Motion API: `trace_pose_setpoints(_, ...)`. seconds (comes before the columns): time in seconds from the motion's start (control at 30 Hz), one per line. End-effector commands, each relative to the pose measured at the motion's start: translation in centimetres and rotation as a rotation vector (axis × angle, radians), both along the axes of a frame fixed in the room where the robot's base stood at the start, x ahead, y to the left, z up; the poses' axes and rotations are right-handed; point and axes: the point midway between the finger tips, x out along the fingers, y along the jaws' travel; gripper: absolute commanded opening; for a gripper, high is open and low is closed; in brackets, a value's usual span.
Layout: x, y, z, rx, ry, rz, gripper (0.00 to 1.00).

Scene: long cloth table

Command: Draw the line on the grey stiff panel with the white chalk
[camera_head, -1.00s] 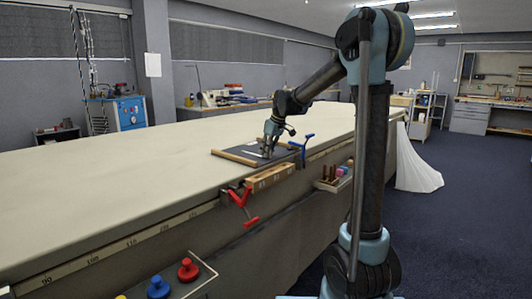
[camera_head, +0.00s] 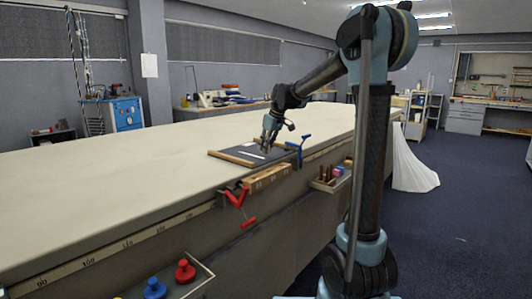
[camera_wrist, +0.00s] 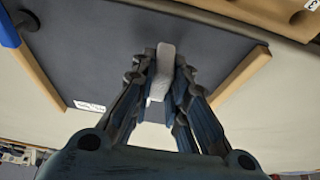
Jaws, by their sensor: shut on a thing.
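The grey stiff panel (camera_head: 242,150) lies flat on the long cloth table, with a wooden strip along each of two sides. It fills much of the upper wrist view (camera_wrist: 100,40). My gripper (camera_head: 266,149) is over the panel, pointing down. In the wrist view my gripper (camera_wrist: 161,80) is shut on the white chalk (camera_wrist: 164,58), a pale stick between the fingertips. A small pale mark shows on the panel below the gripper in the head view; I cannot tell whether it is a line or a label. Contact between chalk and panel is unclear.
A red clamp (camera_head: 236,196) and a blue clamp (camera_head: 300,148) grip the table's front edge, with a wooden block (camera_head: 267,178) between them. A white label (camera_wrist: 89,106) lies at the panel's edge. The cloth table (camera_head: 110,185) is clear to the left.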

Motion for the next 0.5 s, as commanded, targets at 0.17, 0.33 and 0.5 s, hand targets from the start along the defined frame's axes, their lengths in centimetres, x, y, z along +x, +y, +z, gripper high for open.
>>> trace_pose_setpoints(0.17,0.0,0.0,1.5,0.0,0.0,0.0,0.0)
trace_pose_setpoints(0.33,0.0,0.0,2.8,0.0,0.0,0.0,0.0)
trace_pose_setpoints(0.5,0.0,0.0,4.0,0.0,0.0,0.0,0.0)
